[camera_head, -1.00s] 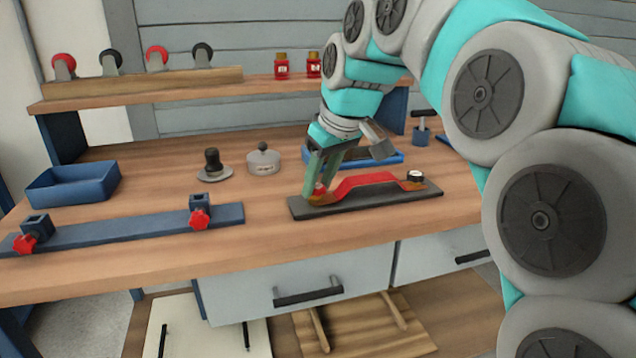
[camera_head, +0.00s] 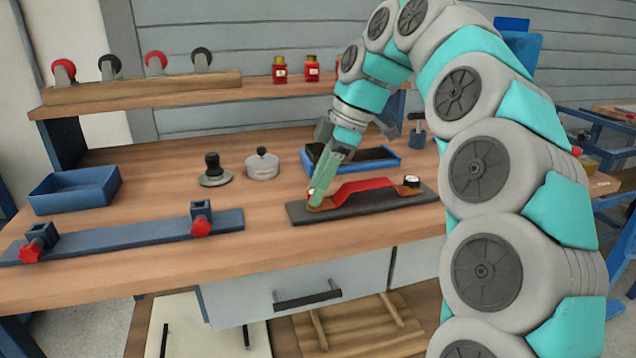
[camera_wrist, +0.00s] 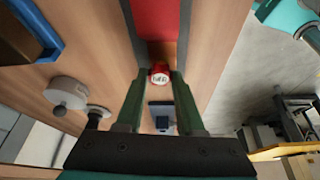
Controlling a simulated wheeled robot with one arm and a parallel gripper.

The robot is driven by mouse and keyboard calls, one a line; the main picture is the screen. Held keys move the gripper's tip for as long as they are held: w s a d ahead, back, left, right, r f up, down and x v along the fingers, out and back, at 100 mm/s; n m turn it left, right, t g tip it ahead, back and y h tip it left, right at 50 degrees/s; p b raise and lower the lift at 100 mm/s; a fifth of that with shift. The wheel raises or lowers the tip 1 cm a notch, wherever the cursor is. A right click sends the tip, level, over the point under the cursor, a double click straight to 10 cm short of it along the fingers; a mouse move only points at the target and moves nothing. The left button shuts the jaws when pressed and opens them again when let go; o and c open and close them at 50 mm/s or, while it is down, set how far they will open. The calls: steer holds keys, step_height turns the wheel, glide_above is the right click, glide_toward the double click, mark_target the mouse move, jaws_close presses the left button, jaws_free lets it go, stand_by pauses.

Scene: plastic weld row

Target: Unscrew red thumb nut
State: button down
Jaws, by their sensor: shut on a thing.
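The red thumb nut (camera_wrist: 159,75), with a pale marked top, sits between my fingertips in the wrist view. My gripper (camera_head: 315,196) is shut on it at the left end of a red raised strip (camera_head: 362,186); the gripper also shows in the wrist view (camera_wrist: 160,78). In the head view my fingers mostly hide the nut. The strip lies on a long dark base plate (camera_head: 335,213) on the bench. A black knob with a white top (camera_head: 412,181) stands at the strip's right end.
A blue rail (camera_head: 120,237) with two red-knobbed clamps lies at front left. A blue bin (camera_head: 75,190), a black-knobbed disc (camera_head: 213,175) and a grey round weight (camera_head: 263,165) stand on the bench. A blue-edged tray (camera_head: 385,160) lies close behind my gripper.

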steer(key=c, duration=0.6)
jaws_free()
